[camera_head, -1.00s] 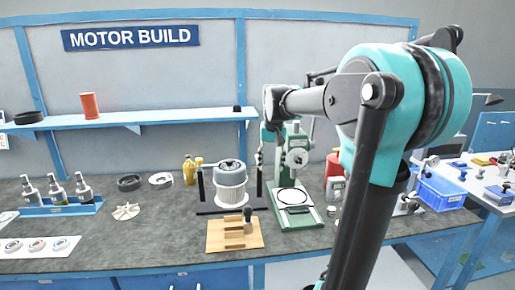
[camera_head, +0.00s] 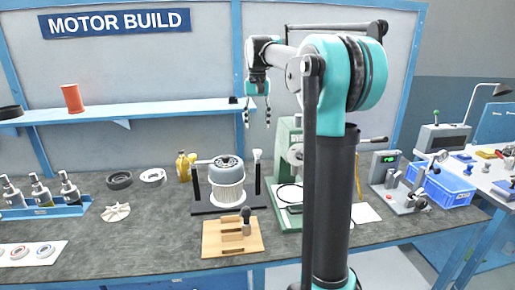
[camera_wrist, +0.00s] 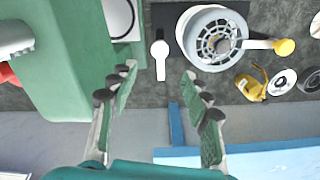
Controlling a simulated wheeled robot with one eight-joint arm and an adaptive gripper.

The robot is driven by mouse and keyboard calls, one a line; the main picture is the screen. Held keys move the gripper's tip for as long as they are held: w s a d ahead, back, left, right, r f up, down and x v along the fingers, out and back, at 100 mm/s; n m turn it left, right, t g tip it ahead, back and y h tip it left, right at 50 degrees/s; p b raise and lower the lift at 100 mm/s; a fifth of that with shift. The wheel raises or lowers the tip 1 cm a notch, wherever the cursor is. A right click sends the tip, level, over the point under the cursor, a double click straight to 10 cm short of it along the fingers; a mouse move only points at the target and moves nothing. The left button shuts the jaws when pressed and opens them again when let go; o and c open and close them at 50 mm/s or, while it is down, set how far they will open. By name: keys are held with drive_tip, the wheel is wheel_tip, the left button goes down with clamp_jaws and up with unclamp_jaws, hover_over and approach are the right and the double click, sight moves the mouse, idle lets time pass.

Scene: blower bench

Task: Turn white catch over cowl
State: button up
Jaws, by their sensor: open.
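The blower, with a ribbed white body and grey slotted cowl (camera_head: 227,164), sits between two black posts on a dark base; the cowl also shows in the wrist view (camera_wrist: 205,30). The white catch (camera_head: 257,155) is on the right post. In the wrist view the white catch (camera_wrist: 160,52) points down the picture, beside the cowl and not over it. The yellow catch (camera_wrist: 285,47) has its arm lying across the cowl's edge. My gripper (camera_head: 259,115) hangs fingers down above the white catch, open, empty and apart from it; its fingertips (camera_wrist: 162,87) frame the catch's lower end.
A green press (camera_head: 288,150) stands close right of the blower. A wooden block holder (camera_head: 232,238) is in front. A yellow bottle (camera_head: 183,167) stands behind left. The shelf (camera_head: 130,112) runs along the back wall.

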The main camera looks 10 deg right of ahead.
sight(258, 151)
wheel_tip(258, 151, down, 11)
drive_tip(key=shift+r, duration=0.15)
idle(0.4)
clamp_jaws()
